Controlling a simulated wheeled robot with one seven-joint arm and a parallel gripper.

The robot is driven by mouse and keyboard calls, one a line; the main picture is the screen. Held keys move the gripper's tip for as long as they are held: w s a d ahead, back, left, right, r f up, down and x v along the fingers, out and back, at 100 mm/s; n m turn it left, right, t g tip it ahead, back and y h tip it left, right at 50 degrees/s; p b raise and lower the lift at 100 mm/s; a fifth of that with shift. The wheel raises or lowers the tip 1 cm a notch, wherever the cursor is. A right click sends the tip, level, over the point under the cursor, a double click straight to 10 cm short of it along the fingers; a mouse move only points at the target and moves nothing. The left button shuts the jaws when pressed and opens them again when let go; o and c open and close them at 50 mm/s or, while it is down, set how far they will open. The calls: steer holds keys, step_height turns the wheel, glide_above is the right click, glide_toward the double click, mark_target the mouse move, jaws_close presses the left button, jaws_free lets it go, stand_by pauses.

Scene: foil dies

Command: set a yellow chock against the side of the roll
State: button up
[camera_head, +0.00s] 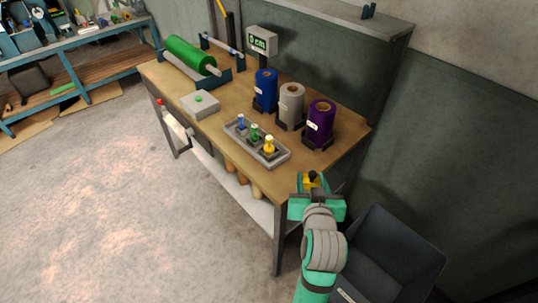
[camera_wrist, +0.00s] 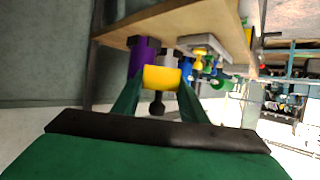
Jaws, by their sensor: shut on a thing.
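My gripper (camera_head: 312,190) is shut on a yellow chock (camera_wrist: 162,77) with a black knob. It holds the chock off the right front corner of the workbench, apart from everything on it. In the wrist view the two green fingers of my gripper (camera_wrist: 159,92) stand on either side of the chock. A green roll (camera_head: 190,54) lies on its side in a dark cradle at the far left of the bench. Blue (camera_head: 265,86), grey-white (camera_head: 291,103) and purple (camera_head: 320,121) rolls stand upright in dark holders along the back.
A grey tray (camera_head: 279,156) with blue, green and yellow handled pieces lies on the bench (camera_head: 205,133). A light box (camera_head: 200,105) with a green button and a small display (camera_head: 262,40) also stand there. A dark bin (camera_head: 395,250) is on the floor at right.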

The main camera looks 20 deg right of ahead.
steer(key=w+f, duration=0.3)
steer(key=w, duration=0.4)
glide_above(285, 181)
steer(key=f, duration=0.5)
steer(key=shift+s+d+f, duration=0.1)
steer(key=shift+s+f, duration=0.15)
steer(key=shift+f, duration=0.05)
steer(key=shift+w+f, duration=0.35)
steer(key=shift+f, duration=1.6)
steer(key=shift+f, duration=0.1)
steer(key=o, duration=0.7)
steer(key=shift+c, duration=0.2)
steer(key=o, duration=0.4)
